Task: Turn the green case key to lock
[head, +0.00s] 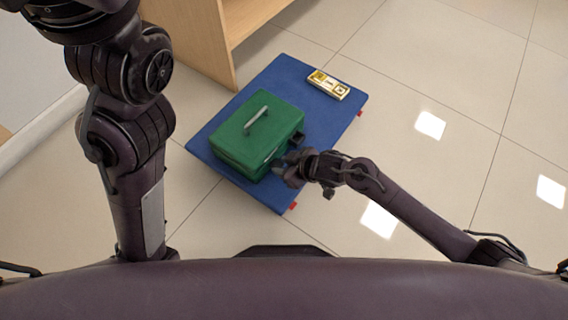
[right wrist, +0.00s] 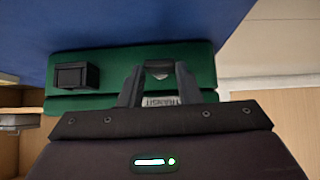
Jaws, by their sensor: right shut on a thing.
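The green case (head: 235,135) stands shut on the blue platform, with a grey handle (head: 257,119) on its lid. My right gripper (head: 283,168) is at the case's front side, low down. In the right wrist view its fingers (right wrist: 158,75) are shut on a small grey piece, the key (right wrist: 159,73), at the green face. The key is mostly hidden between the fingers, and its turn angle cannot be told. A label reading "TRANSIT" (right wrist: 161,101) shows partly behind the fingers. My left arm stands at the left; its gripper is out of view.
The blue platform (head: 288,72) lies on a tiled floor, with red bits at its edges. A gold and white item (head: 328,85) lies at its far right corner. A black block (right wrist: 77,76) sits on the case's face. Wooden furniture (head: 190,40) stands behind. Floor at right is clear.

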